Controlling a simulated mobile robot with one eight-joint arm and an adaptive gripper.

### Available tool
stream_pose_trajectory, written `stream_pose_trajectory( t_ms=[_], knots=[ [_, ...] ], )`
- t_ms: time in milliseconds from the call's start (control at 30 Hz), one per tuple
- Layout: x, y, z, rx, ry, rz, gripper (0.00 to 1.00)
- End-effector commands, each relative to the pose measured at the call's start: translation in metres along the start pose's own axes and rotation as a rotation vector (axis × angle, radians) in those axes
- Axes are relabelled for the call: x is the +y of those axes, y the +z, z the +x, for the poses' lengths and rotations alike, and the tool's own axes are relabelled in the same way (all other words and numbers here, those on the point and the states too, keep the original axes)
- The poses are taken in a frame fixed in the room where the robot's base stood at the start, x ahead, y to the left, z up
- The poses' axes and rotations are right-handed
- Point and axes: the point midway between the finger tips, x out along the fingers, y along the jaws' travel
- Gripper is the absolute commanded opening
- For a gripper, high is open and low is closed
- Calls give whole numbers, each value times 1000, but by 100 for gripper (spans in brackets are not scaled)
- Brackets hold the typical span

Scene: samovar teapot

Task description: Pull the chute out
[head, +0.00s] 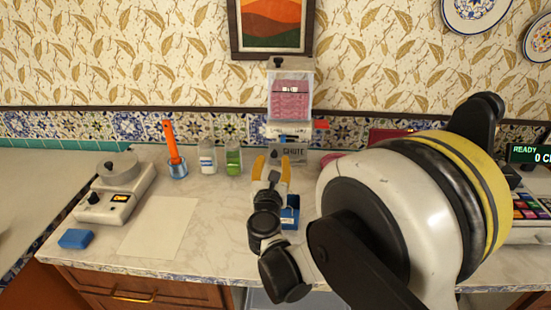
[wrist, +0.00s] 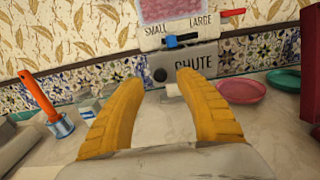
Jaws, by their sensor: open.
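The chute front is a grey plate marked CHUTE (head: 293,154) at the foot of the dispenser (head: 304,82). A dark round knob (wrist: 160,74) shows between my fingertips. A short white cylinder (wrist: 173,90) sits just below it. My gripper (head: 272,163) is open and empty in front of the plate; its yellow fingers (wrist: 160,80) frame the knob in the wrist view. I cannot tell whether they touch anything.
The dispenser has a blue slider (wrist: 182,40) and a red lever (wrist: 232,12). A blue container (head: 291,213) is partly hidden beside my arm. Jars (head: 233,160) and an orange-handled tool (head: 171,142) stand left. A pink dish (wrist: 241,91) lies right. A white scale (head: 115,190) stands far left.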

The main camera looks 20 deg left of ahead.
Motion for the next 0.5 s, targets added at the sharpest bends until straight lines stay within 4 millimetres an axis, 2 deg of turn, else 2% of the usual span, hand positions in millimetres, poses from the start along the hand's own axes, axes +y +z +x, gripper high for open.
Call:
stream_pose_trajectory(
  t_ms=[100, 200, 500],
  knots=[
    [-1, -2, 19, 0, -2, -1, 41],
    [0, -1, 28, 0, 0, -1, 41],
    [0, 1, 34, 0, 0, -2, 41]
  ],
)
